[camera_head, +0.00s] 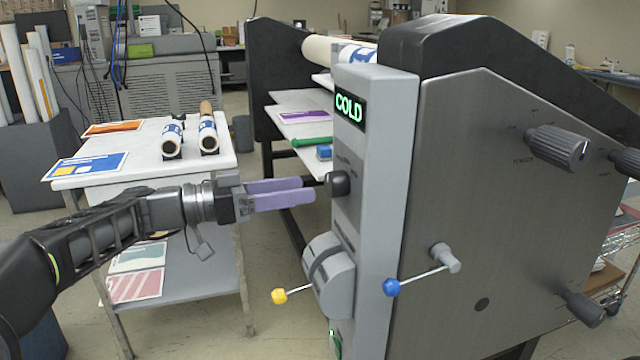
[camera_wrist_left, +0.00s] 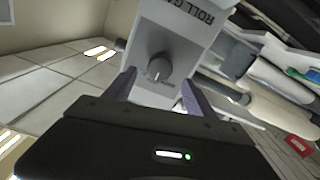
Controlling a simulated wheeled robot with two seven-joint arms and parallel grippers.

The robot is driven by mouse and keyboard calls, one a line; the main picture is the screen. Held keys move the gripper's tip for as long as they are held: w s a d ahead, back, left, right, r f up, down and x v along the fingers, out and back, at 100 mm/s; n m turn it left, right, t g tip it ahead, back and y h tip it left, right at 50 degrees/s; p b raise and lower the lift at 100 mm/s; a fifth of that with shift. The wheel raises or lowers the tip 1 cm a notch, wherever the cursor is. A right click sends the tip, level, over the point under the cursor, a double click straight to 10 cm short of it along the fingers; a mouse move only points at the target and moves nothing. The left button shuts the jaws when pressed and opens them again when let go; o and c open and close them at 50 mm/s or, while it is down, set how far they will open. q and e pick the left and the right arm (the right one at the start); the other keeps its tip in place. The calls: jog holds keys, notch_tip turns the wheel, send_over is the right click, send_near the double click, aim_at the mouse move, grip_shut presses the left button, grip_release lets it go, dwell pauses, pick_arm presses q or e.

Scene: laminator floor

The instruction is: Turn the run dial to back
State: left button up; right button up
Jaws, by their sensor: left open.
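A black dial (camera_head: 338,183) sits on the grey control panel, below the green COLD display (camera_head: 350,107); I take it as the run dial. It also shows in the left wrist view as a dark round knob (camera_wrist_left: 158,69) with a raised grip and a pale mark. My left gripper (camera_head: 307,190) is open, its purple fingers pointing at the dial from the left, with a small gap before it. In the left wrist view the dial appears between the two fingers. The dial's markings are too small to read. My right gripper is not in view.
Below the dial are a grey rounded lever hub (camera_head: 330,272) and a yellow-tipped lever (camera_head: 279,296). A blue-tipped crank (camera_head: 391,287) sticks out from the side plate. A white table (camera_head: 190,172) with rolls stands behind my left arm. ROLL G lettering shows in the wrist view.

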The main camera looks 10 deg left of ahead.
aim_at(328, 185)
pick_arm(q)
jog(key=p+x, duration=0.1)
jog(key=x, duration=0.4)
jog(key=shift+d, duration=0.1)
jog(key=c, duration=1.4)
